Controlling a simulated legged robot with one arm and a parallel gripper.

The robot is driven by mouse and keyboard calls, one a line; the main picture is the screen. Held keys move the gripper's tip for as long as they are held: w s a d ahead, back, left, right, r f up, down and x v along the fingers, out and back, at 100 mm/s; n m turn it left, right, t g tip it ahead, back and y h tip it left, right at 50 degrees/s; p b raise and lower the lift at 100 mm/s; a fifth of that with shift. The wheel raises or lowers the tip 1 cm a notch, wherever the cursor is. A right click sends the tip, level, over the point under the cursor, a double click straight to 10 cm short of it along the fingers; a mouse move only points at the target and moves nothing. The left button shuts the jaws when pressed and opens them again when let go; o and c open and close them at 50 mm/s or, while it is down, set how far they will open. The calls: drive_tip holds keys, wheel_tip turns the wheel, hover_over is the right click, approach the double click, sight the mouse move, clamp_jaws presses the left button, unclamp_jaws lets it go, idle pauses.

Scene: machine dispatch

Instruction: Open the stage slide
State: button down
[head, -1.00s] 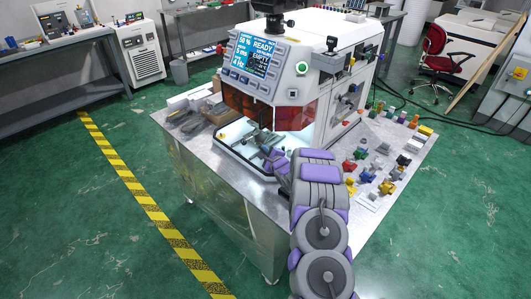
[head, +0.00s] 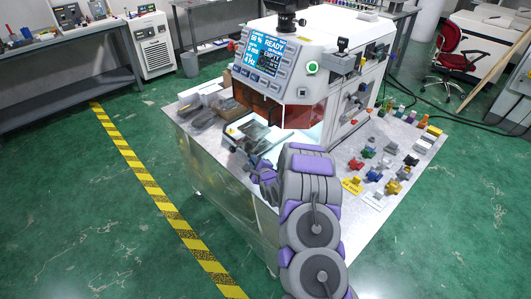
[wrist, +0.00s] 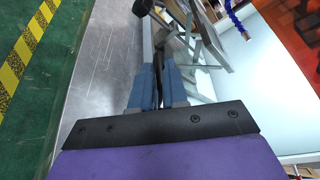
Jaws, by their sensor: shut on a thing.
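The stage slide (head: 257,136) shows in the head view as a dark plate with metal parts, at the front opening of the white machine (head: 318,62). In the wrist view its grey metal parts (wrist: 208,42) lie beyond the fingertips. My gripper (wrist: 159,68) has its two blue fingers close together on a dark, narrow part of the slide, probably its handle. The held part is mostly hidden by the fingers. In the head view my gripper (head: 258,170) is low at the machine's front, partly hidden by my arm.
The metal table (head: 345,205) carries several small coloured parts (head: 372,176) at the right of the machine. Grey trays (head: 205,112) lie at its left. The green floor left of the table is clear up to the yellow-black stripe (head: 150,183).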

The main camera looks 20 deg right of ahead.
drive_tip(key=a, duration=0.1)
drive_tip(key=s+a, duration=0.1)
drive_tip(key=a, duration=0.1)
drive_tip(key=shift+s+a+f, duration=0.25)
drive_tip(key=shift+a+f, duration=0.05)
drive_tip(key=shift+a, duration=0.05)
drive_tip(key=c, duration=1.2)
unclamp_jaws()
drive_tip(key=shift+w, duration=0.2)
drive_tip(key=shift+o, duration=0.2)
drive_tip(key=shift+r, duration=0.1)
drive_tip(key=shift+s, duration=0.15)
drive_tip(key=p+v, duration=0.6)
drive_tip(key=v, duration=1.1)
drive_tip(key=shift+d, duration=0.15)
